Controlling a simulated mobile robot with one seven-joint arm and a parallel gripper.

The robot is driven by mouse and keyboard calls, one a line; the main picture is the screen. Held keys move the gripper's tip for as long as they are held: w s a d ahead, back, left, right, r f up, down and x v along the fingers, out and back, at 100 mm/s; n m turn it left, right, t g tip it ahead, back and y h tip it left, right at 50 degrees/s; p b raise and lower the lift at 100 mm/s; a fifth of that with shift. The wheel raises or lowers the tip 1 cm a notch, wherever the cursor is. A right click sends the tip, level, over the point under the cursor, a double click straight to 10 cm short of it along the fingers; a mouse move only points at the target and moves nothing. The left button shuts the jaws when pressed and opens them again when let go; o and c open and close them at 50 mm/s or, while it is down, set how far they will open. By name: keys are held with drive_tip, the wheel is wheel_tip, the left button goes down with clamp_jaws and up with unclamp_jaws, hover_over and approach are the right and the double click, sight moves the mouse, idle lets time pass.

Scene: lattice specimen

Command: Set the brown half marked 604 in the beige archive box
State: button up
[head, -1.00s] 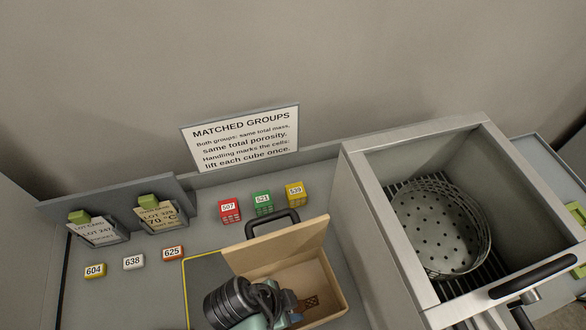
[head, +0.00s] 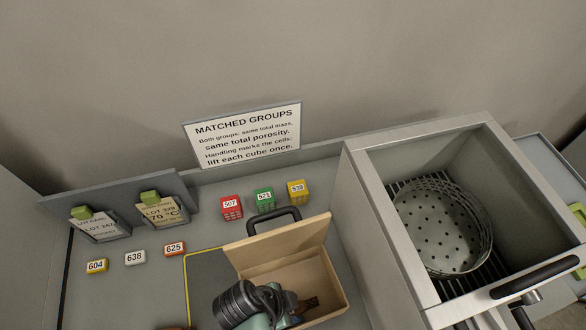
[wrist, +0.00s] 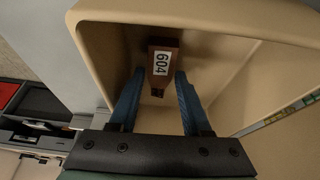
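The brown half marked 604 (wrist: 162,62) lies inside the beige archive box (wrist: 202,14), its white label facing the camera in the wrist view. In the head view the box (head: 333,262) has its lid raised, and part of the brown half (head: 312,303) shows inside, beside my gripper. My gripper (wrist: 159,73) reaches down into the box with its two blue fingers spread on either side of the half. A gap shows at the left finger; the right fingertip is very close to the half, and contact there is unclear.
Small tags marked 604 (head: 96,266), 638 (head: 135,258) and 625 (head: 174,249) lie at left. Red (head: 231,207), green (head: 264,200) and yellow (head: 298,192) cubes stand behind the box. A metal chamber with a perforated basket (head: 440,225) stands right.

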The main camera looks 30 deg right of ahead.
drive_tip(key=s+p+v, duration=0.1)
drive_tip(key=v, duration=1.1)
drive_tip(key=shift+w+r+p, duration=0.2)
drive_tip(key=shift+w+p, duration=0.15)
drive_tip(key=shift+w, duration=0.1)
